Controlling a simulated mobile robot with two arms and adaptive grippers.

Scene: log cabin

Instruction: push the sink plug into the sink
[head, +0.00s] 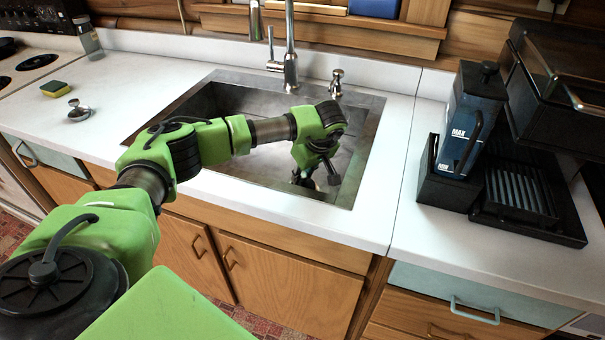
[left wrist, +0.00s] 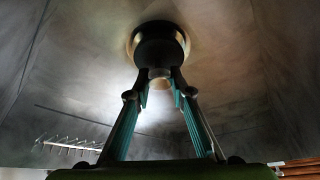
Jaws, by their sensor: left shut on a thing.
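The sink (head: 345,185) is a steel basin set in the white counter. My left arm reaches over its front edge, and my left gripper (head: 303,182) points down inside it, partly hidden by the wrist. In the left wrist view, the gripper (left wrist: 160,88) has its fingertips together on the small knob of the dark round sink plug (left wrist: 160,50). The plug is at the drain (left wrist: 183,36), whose bright ring shows around it. I cannot tell how deep the plug sits. My right gripper is not in view.
The faucet (head: 290,60) and a small metal dispenser (head: 336,82) stand behind the basin. A sponge (head: 55,88) and a small metal piece (head: 78,112) lie on the left counter. A blue container (head: 468,120) and black rack (head: 520,195) stand at right.

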